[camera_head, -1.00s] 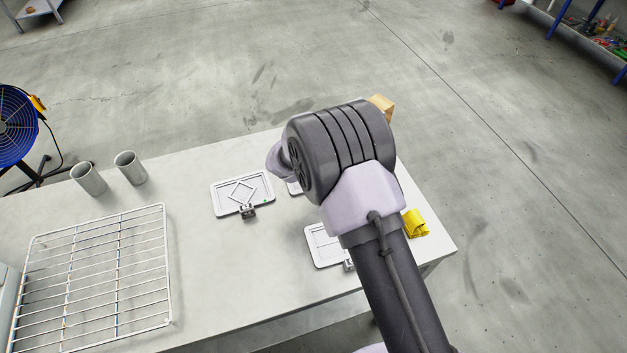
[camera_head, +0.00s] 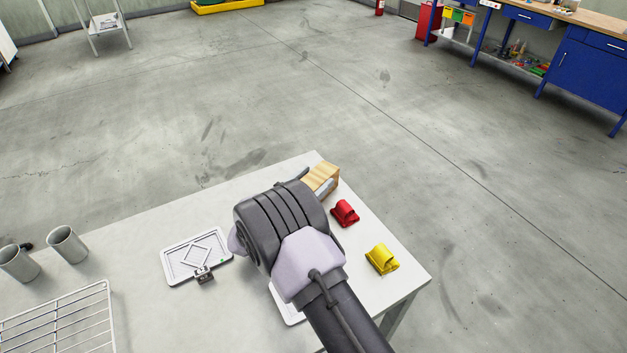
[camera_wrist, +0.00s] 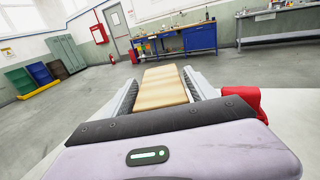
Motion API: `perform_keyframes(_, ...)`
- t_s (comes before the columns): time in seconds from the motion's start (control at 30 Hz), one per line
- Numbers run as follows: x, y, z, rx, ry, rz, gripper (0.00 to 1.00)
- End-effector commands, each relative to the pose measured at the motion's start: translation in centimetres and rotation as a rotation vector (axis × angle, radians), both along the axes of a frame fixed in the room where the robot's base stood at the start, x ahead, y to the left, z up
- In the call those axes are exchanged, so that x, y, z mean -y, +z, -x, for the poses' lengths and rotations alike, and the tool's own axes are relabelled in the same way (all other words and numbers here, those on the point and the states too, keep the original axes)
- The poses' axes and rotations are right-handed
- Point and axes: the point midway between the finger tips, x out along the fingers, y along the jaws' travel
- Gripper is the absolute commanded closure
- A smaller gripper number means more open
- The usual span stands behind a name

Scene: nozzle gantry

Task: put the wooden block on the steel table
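The wooden block (camera_head: 321,178) is pale and box-shaped, at the far corner of the pale grey table (camera_head: 140,235) in the head view. In the wrist view the block (camera_wrist: 161,86) lies lengthwise between the two fingers of my gripper (camera_wrist: 160,88), with a finger close along each side. My gripper (camera_head: 318,182) looks shut on it. The block's right end overlaps the table's edge in the picture; any gap below it is hidden. A grey metal bench (camera_wrist: 277,26), possibly the steel table, stands far right in the wrist view.
A red piece (camera_head: 344,213) and a yellow piece (camera_head: 382,260) lie right of my arm. A flat plate (camera_head: 196,256), two grey cups (camera_head: 67,244) and a wire rack (camera_head: 60,320) are on the left. A blue workbench (camera_head: 590,70) stands far off. Open floor lies between.

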Motion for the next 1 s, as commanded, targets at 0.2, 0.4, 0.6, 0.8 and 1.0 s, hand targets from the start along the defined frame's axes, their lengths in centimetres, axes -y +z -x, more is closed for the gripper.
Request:
perform_keyframes(0.2,0.0,0.1,0.0,0.000,0.000,0.000,0.24)
perform_keyframes(0.4,-0.5,0.6,0.6,-0.001,0.002,0.001,0.24)
perform_keyframes(0.6,-3.0,0.7,4.4,-0.001,0.003,0.001,0.24)
perform_keyframes(0.8,-4.1,0.5,6.2,0.001,0.000,0.000,0.24)
perform_keyframes(1.0,-1.6,2.4,6.2,0.001,-0.082,-0.076,0.24)
